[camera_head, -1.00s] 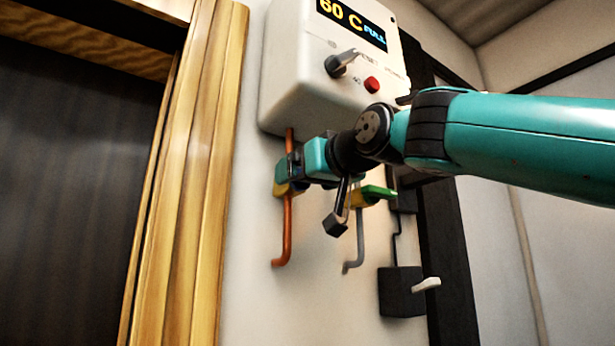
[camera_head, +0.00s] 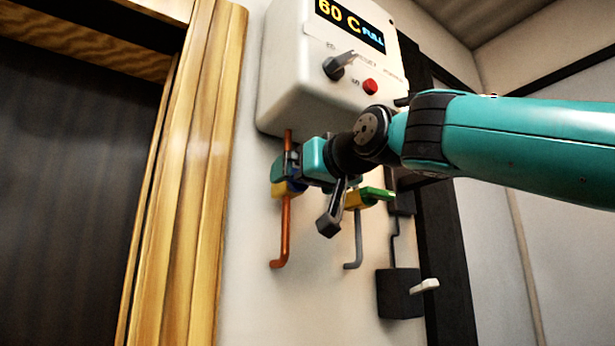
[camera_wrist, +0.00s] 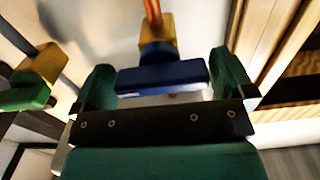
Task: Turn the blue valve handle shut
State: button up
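The blue valve handle (camera_wrist: 162,77) lies between the two fingers of my gripper (camera_wrist: 165,82) in the wrist view. Its bar runs crosswise to the copper pipe (camera_wrist: 153,12), in front of a yellow valve body (camera_wrist: 158,32). The fingers are wide apart, one beside each end of the bar; I cannot tell whether they touch it.
A second valve with a green handle (camera_head: 378,193) sits on the grey pipe (camera_head: 359,240) to the right. The white boiler (camera_head: 310,80) hangs just above my gripper. A wooden door frame (camera_head: 195,180) stands to the left. A dark box with a pale lever (camera_head: 402,292) is lower right.

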jog(key=b+v, duration=0.7)
jog(key=v, duration=1)
jog(key=shift+s+d+b, duration=0.2)
jog(key=shift+b, duration=0.15)
notch_tip(320, 180, down, 29)
jog(key=w+g+h, duration=0.3)
jog(key=g+h, duration=0.1)
jog(key=g, duration=0.3)
jog(key=s+d+f+g, duration=0.1)
jog(key=s+f+g, duration=0.1)
jog(key=s+f, duration=0.3)
jog(key=s+d+f+g+h, duration=0.1)
jog(key=s+f, duration=0.5)
jog(key=f, duration=0.6)
jog(key=s+d+f+g, duration=0.3)
jog(key=s+f+g, duration=0.2)
jog(key=f, duration=0.4)
jog(key=shift+s+d+h, duration=0.25)
jog(key=shift+s+h, duration=0.15)
jog(key=shift+s, duration=0.05)
jog(key=shift+r, duration=0.1)
